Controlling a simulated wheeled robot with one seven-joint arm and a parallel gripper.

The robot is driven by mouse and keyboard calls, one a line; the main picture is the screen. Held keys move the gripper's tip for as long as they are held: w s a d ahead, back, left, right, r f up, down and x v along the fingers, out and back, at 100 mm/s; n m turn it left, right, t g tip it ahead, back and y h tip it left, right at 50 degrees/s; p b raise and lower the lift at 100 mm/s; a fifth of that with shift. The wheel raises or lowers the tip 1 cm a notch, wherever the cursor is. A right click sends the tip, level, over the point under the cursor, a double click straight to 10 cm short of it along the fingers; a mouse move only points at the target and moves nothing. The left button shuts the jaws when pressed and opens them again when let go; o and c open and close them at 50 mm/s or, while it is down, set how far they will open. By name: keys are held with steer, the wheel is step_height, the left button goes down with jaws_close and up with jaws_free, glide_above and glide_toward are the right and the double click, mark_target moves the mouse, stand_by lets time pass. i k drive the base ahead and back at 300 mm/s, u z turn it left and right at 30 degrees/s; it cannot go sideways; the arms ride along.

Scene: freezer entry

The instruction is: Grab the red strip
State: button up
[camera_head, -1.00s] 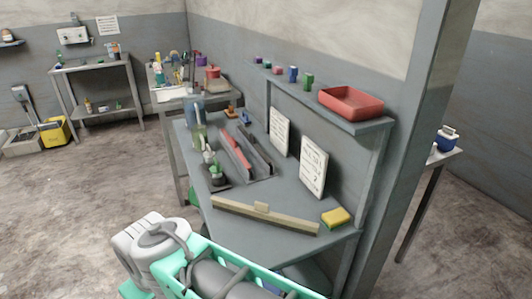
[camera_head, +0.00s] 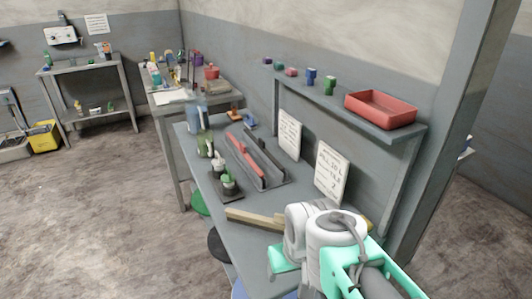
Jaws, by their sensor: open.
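The red strip (camera_head: 245,156) is long and thin. It lies lengthwise along the left side of a dark grey channelled tray (camera_head: 273,183) on the grey worktable. No gripper touches it. My white and teal arm shows at the lower right, in front of the table's near end and apart from the strip. The fingers of my gripper do not show.
A beige bar (camera_head: 250,218) lies nearer, partly hidden by my arm. Two sign boards (camera_head: 332,173) lean behind the tray. A red bin (camera_head: 381,108) sits on the raised shelf.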

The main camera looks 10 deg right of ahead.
mark_target(241, 147)
steer(key=u, duration=0.3)
steer(key=k, duration=0.45)
steer(key=u, duration=1)
steer(key=k, duration=0.85)
steer(key=u, duration=0.7)
steer(key=i, duration=2.75)
steer(key=z, duration=0.35)
steer(key=i, duration=2.8)
steer(key=z, duration=1.3)
steer(key=i, duration=1.15)
steer(key=z, duration=2)
steer(key=i, duration=0.95)
steer(key=z, duration=0.8)
steer(key=i, duration=0.95)
steer(key=z, duration=0.15)
